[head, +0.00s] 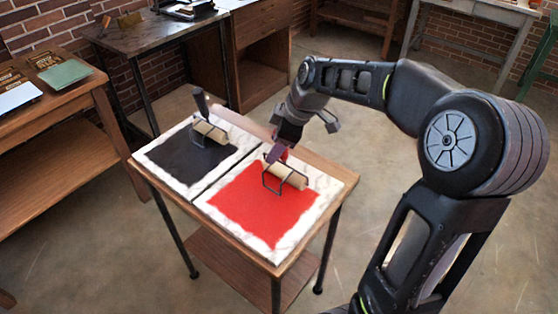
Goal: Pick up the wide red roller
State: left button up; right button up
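The wide roller (287,174) lies on the red-inked slab (255,212) at the right of the small table. It has a tan cylinder, a dark wire frame and a dark reddish handle rising at its back. My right gripper (281,150) reaches in from the right and is at the top of that handle. The fingers are small and dark, so I cannot tell whether they are closed on the handle. My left gripper is not in view.
A second roller (210,131) with an upright dark handle sits on the black-inked slab (185,158) to the left. The small wooden table (292,262) holds both slabs closely side by side. A wooden bench (55,115) stands at left. Open floor lies in front and right.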

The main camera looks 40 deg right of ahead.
dwell(0.4)
grip_shut()
dwell(0.4)
